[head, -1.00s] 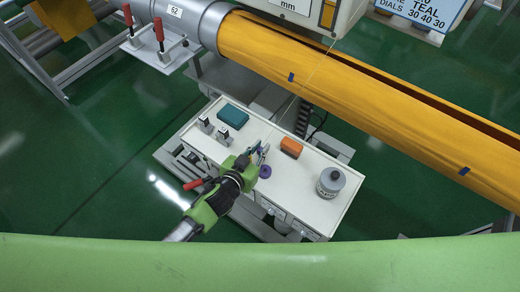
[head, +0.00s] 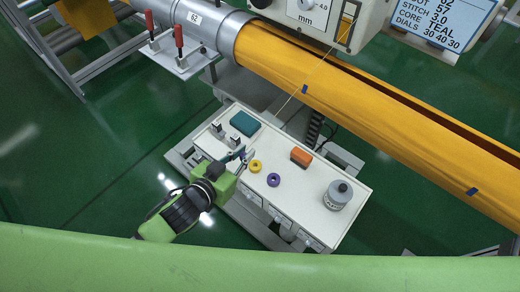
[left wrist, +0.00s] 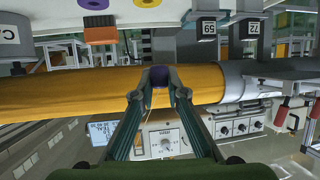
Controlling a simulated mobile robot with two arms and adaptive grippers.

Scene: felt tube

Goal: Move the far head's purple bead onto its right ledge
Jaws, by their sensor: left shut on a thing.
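My left gripper (head: 244,153) is over the white cart top in the head view, above its left half. In the left wrist view my left gripper (left wrist: 160,78) is shut on a dark purple piece (left wrist: 160,75), held between the fingertips. That piece is too small to make out in the head view. A purple ring (head: 273,180) and a yellow ring (head: 255,166) lie on the cart, right of the gripper. A machine head (head: 305,12) with a dial marked mm stands beyond the orange tube (head: 370,95). I cannot make out its ledges. My right gripper is not in view.
The white cart top (head: 306,208) also holds a teal block (head: 245,123), an orange block (head: 301,157) and a grey canister (head: 338,195). A plate with red-handled clamps (head: 180,62) is at the tube's left end.

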